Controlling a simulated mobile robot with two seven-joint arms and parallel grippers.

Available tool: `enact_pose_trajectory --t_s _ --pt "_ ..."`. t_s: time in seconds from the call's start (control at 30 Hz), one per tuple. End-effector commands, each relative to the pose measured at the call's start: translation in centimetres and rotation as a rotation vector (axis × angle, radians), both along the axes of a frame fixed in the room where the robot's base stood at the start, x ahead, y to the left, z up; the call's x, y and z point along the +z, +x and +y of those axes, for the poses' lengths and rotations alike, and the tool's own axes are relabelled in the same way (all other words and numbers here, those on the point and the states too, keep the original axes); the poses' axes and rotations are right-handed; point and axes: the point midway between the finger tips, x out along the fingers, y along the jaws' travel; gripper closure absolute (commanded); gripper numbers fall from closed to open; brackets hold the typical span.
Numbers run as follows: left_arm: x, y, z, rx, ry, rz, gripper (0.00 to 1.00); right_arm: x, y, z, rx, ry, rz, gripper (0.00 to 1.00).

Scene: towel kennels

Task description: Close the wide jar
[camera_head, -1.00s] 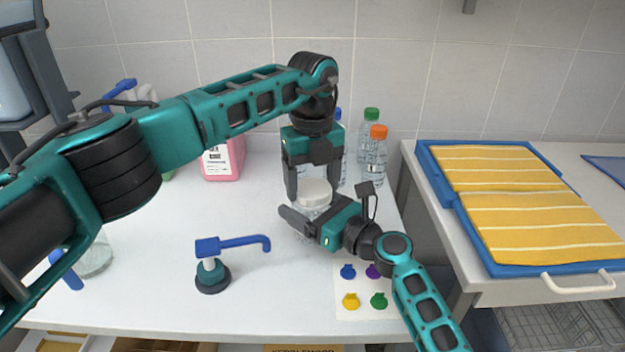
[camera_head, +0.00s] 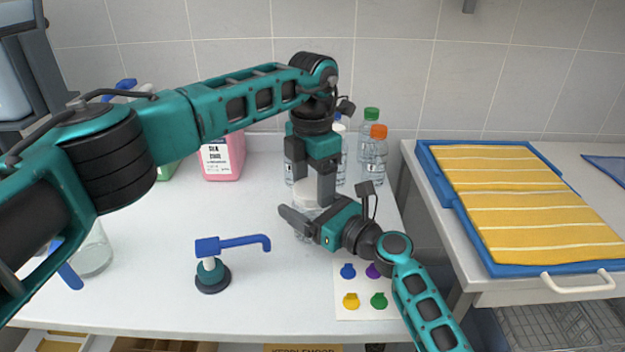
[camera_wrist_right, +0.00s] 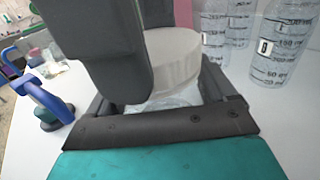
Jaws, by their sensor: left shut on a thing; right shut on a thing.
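The wide jar (camera_head: 302,232) is clear and stands upright on the white table, mostly hidden by my grippers. Its broad white lid (camera_head: 303,187) sits on top and also shows in the right wrist view (camera_wrist_right: 172,55). My left gripper (camera_head: 322,196) points straight down from above and is shut on the lid, one finger in front of it. My right gripper (camera_head: 306,226) comes in low from the right and is shut around the jar's body below the lid. The lid looks level; whether its thread is tight cannot be seen.
A blue-and-teal pump top (camera_head: 211,272) stands front left of the jar. Clear bottles with orange (camera_head: 374,160) and green caps stand behind right. A pink jug (camera_head: 222,158) is at the back. A card with coloured marks (camera_head: 362,302) lies in front. Yellow towels (camera_head: 530,205) lie right.

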Motion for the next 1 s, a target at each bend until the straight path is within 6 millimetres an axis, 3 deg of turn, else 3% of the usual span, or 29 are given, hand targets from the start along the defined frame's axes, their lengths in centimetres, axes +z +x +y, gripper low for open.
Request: enact_pose_trajectory --t_s 0.13,0.27,0.3,0.57,0.83,1.0 --pt "0.0 0.0 0.0 -0.222 -0.001 0.001 0.63 -0.2 0.0 0.0 0.000 -0.002 0.003 1.00" --pt "0.0 0.0 0.0 -0.208 -0.001 0.001 0.63 -0.2 0.0 0.0 0.000 -0.002 0.003 1.00" --pt "0.0 0.0 0.0 -0.208 -0.001 0.001 0.25 -0.2 0.0 0.0 0.000 -0.002 0.003 1.00" --pt "0.0 0.0 0.0 -0.206 -0.001 0.001 0.00 -0.2 0.0 0.0 0.000 -0.002 0.003 1.00" --pt "0.2 0.0 0.0 -0.205 -0.001 -0.001 0.00 -0.2 0.0 0.0 0.000 -0.002 0.003 1.00" --pt "2.4 0.1 0.0 -0.205 -0.001 -0.004 0.00 -0.1 0.0 0.0 0.000 -0.002 0.003 1.00"
